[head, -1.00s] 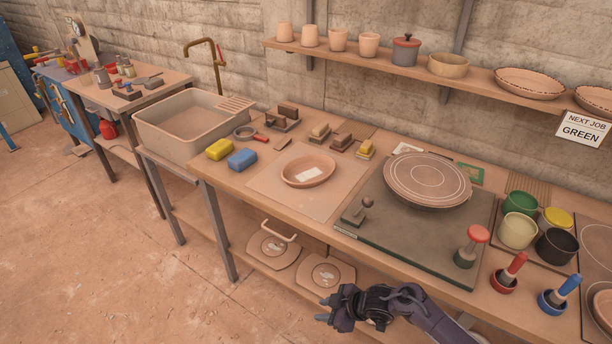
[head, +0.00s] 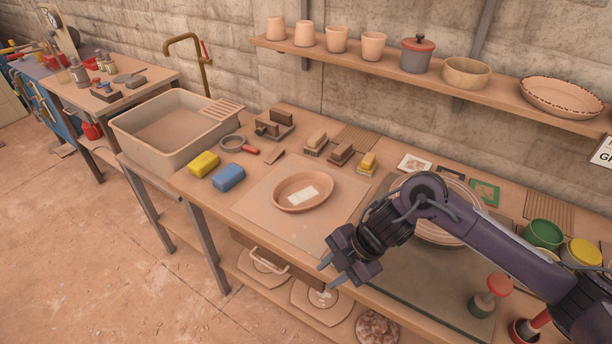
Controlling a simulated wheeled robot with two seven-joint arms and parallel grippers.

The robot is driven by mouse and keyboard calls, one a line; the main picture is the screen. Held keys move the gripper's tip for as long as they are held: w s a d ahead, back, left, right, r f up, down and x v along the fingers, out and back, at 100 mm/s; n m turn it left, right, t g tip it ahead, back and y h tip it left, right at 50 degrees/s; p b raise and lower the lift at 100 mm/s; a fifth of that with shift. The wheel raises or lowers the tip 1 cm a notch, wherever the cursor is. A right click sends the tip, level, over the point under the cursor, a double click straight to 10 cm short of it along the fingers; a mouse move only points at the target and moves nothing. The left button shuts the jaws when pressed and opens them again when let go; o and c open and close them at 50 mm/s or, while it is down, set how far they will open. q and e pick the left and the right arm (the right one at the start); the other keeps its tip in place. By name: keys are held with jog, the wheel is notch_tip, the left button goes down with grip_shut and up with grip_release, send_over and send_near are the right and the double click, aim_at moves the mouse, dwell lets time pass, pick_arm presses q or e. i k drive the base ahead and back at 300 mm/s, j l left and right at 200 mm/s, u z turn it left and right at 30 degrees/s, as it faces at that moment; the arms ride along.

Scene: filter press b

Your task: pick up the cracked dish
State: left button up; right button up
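A shallow oval terracotta dish (head: 284,200) with a pale paper slip in it lies on a square board (head: 265,222) on the workbench. I cannot make out a crack in it, and the slip is unreadable. My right gripper (head: 328,275) is over the bench's front edge, to the right of the dish and nearer to me. Its fingers are apart and empty, pointing left and down. It does not touch the dish. My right arm hides much of the large round plate (head: 459,231). My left gripper is out of view.
Yellow (head: 203,164) and blue (head: 228,177) sponges lie left of the board, near the sink basin (head: 170,130). Blocks and brushes stand behind it. A red-topped stamp (head: 497,284) and paint pots (head: 543,234) are at right. A wall shelf (head: 390,78) holds pots.

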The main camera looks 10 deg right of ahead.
aim_at(303, 193)
jog(key=i+l, duration=0.2)
jog(key=i, duration=0.25)
jog(key=i+l, duration=0.2)
jog(key=i, duration=0.25)
